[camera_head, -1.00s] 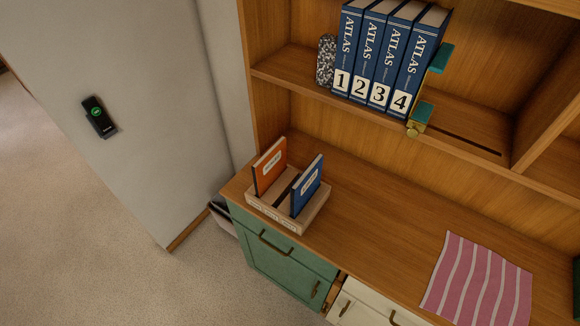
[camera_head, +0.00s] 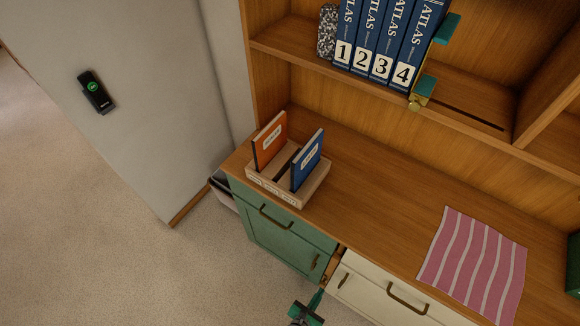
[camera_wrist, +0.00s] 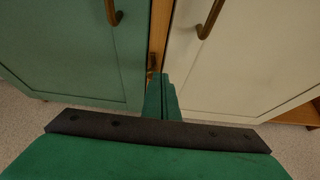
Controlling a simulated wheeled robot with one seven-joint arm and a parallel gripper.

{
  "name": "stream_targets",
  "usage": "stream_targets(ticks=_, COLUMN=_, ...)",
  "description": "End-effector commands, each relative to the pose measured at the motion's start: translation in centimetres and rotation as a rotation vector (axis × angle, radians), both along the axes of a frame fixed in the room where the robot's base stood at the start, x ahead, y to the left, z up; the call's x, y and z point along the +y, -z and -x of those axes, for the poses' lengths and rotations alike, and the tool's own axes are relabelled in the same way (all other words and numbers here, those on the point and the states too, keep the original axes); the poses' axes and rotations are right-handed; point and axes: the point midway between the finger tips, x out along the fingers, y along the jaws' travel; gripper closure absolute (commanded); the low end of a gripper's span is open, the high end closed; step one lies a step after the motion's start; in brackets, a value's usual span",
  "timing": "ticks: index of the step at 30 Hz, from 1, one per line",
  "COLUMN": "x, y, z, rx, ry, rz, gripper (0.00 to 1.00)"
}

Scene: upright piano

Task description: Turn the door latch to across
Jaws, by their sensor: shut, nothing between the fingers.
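In the wrist view a small brass piece, which looks like the door latch (camera_wrist: 152,62), sits on the narrow wooden post between the green door (camera_wrist: 75,50) and the cream door (camera_wrist: 235,60). It is partly hidden by my fingers, and I cannot tell which way it is turned. My gripper (camera_wrist: 162,82) is shut and empty, its green fingertips just below the latch in the picture; I cannot tell if they touch. In the head view my gripper (camera_head: 317,296) shows at the bottom edge, in front of the gap between the green cabinet (camera_head: 275,245) and the cream one (camera_head: 385,292).
Brass handles (camera_wrist: 113,12) stick out from both doors near my fingers. Above is the wooden desktop (camera_head: 370,215) with a book holder (camera_head: 275,190) and a striped pink cloth (camera_head: 475,262). A shelf holds several blue atlases (camera_head: 385,45). The carpet (camera_head: 120,250) at left is clear.

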Motion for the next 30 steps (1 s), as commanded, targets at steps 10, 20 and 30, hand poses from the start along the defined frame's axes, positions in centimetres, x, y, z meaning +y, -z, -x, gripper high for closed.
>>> stream_targets(ticks=10, x=-1.6, y=0.0, z=-2.3, rx=0.001, ry=0.0, rz=0.0, gripper=1.0)
stream_targets(ticks=20, x=-1.7, y=0.0, z=-2.5, rx=0.002, ry=-0.002, rz=0.0, gripper=1.0)
stream_targets(ticks=30, x=-1.7, y=0.1, z=-2.6, rx=0.001, ry=-0.002, rz=0.002, gripper=1.0)
